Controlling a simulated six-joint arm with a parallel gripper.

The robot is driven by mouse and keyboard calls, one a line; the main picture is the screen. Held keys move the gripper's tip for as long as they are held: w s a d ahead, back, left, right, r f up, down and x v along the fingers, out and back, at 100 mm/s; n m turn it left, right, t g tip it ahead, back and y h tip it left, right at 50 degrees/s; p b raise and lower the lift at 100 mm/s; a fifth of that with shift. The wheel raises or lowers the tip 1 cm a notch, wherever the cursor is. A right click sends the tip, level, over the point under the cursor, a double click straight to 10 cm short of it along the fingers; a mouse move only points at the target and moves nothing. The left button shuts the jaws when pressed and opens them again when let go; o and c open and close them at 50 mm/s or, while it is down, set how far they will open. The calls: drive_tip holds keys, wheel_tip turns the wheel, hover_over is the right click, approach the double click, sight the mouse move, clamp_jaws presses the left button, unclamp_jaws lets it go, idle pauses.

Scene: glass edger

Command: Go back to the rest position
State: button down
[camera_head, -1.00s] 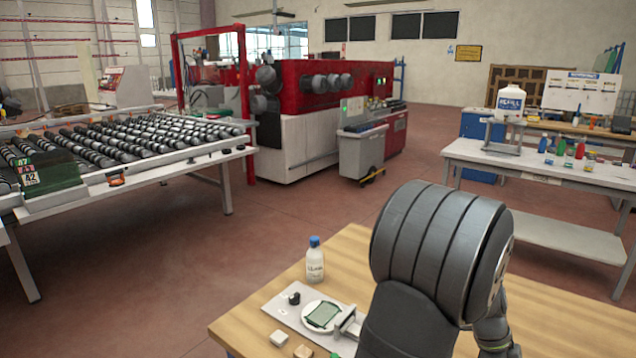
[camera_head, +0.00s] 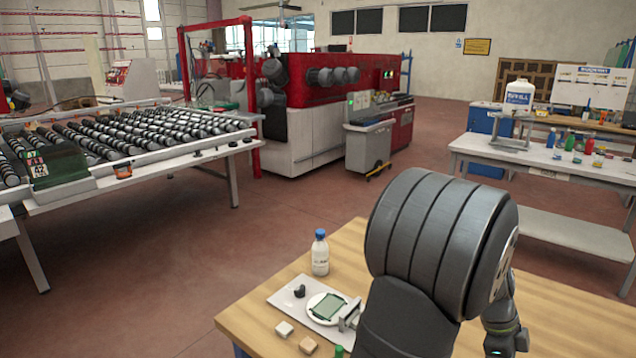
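Large dark grey links of my own arm fill the lower middle of the picture, and a slimmer link with a thin green light ring shows at the lower right, over the wooden table (camera_head: 262,312). On the table's left part lies a grey plate (camera_head: 287,292) with a round white dish (camera_head: 313,309) that bears a small dark green square. A pale bracket (camera_head: 350,314) stands beside the dish, next to my arm.
A white bottle with a blue cap (camera_head: 320,254) stands behind the plate. A white block (camera_head: 284,328), a tan block (camera_head: 309,345) and a green-topped item (camera_head: 338,351) are near the front. A roller table (camera_head: 130,150), red machine (camera_head: 330,95) and side bench (camera_head: 540,160) stand beyond open floor.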

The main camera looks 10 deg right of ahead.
drive_tip(key=w+a+r, duration=0.5)
drive_tip(key=r, duration=0.3)
drive_tip(key=x, duration=0.4)
drive_tip(key=s+d+x, duration=0.1)
drive_tip(key=x, duration=0.4)
drive_tip(key=r+x, duration=0.1)
drive_tip(key=x, duration=0.3)
drive_tip(key=shift+s+d+f, duration=0.25)
drive_tip(key=shift+s+d, duration=0.1)
drive_tip(key=shift+s, duration=0.05)
drive_tip(key=shift+w+a+f, duration=0.25)
drive_tip(key=shift+w+a, duration=0.25)
drive_tip(key=shift+w, duration=0.1)
drive_tip(key=r, duration=0.1)
drive_tip(key=s+d+r, duration=0.1)
drive_tip(key=r, duration=0.2)
drive_tip(key=shift+s+d+r, duration=0.15)
drive_tip(key=shift+s+d, duration=0.2)
drive_tip(key=shift+s+d+r+t+y, duration=0.9)
drive_tip(key=shift+t+y, duration=0.3)
drive_tip(key=shift+t, duration=0.1)
drive_tip(key=shift+s+d+r+t+y, duration=0.3)
drive_tip(key=shift+s+d+t+y, duration=0.3)
drive_tip(key=shift+t+y, duration=0.15)
drive_tip(key=shift+s+d+r+t+y, duration=0.35)
drive_tip(key=shift+s+d+t+y, duration=0.2)
drive_tip(key=shift+s+t+y, duration=0.15)
drive_tip(key=shift+w, duration=0.1)
drive_tip(key=c, duration=2.1)
unclamp_jaws()
